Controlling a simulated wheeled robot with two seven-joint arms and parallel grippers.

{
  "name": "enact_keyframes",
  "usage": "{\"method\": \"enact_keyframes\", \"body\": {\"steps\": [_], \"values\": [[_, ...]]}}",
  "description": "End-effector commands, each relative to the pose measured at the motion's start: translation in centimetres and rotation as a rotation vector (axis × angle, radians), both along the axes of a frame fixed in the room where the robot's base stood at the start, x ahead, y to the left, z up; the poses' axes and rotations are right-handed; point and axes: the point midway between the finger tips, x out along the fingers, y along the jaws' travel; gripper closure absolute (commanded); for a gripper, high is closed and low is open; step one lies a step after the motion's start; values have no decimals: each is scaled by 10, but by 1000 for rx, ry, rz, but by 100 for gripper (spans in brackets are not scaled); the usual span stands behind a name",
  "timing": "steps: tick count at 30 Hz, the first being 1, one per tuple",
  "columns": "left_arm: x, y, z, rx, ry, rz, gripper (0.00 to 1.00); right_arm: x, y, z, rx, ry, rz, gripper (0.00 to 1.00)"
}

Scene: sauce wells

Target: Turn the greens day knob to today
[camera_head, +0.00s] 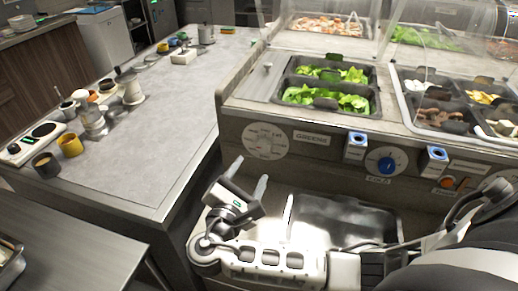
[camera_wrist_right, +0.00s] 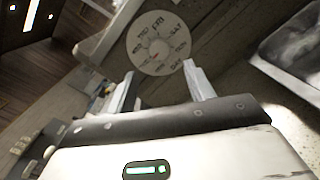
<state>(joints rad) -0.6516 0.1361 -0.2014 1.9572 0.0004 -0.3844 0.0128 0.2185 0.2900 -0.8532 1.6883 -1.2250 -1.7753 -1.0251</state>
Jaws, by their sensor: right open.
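The greens day knob is a pale round dial (camera_head: 265,140) on the counter front, just left of the GREENS label (camera_head: 312,139). In the right wrist view the dial (camera_wrist_right: 157,43) shows day lettering around its rim and a small red mark near its centre; I cannot tell clearly which day is set. My right gripper (camera_head: 249,177) is open and empty, below and in front of the dial, apart from it. In the right wrist view its two fingers (camera_wrist_right: 159,72) point toward the dial's lower edge. My left gripper is not in view.
A blue knob (camera_head: 386,164) sits right of the GREENS label, between two blue-topped holders (camera_head: 356,147). Trays of greens (camera_head: 326,100) sit above the panel. A dark basin (camera_head: 345,222) lies below. A grey worktop (camera_head: 180,110) with cups stands left.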

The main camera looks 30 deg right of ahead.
Motion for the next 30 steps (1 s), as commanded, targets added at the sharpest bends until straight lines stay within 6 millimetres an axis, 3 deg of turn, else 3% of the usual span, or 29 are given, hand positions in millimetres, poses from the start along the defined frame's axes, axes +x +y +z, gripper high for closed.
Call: {"method": "enact_keyframes", "body": {"steps": [3,10,24,29,30], "values": [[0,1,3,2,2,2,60,16,-22,2,-5,-1,-3,47],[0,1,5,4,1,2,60,39,-51,1,-4,-1,-1,47],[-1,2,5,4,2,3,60,47,-62,0,0,0,0,47],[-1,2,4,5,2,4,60,47,-62,0,0,0,0,89],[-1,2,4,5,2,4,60,47,-62,0,0,0,0,92]]}}
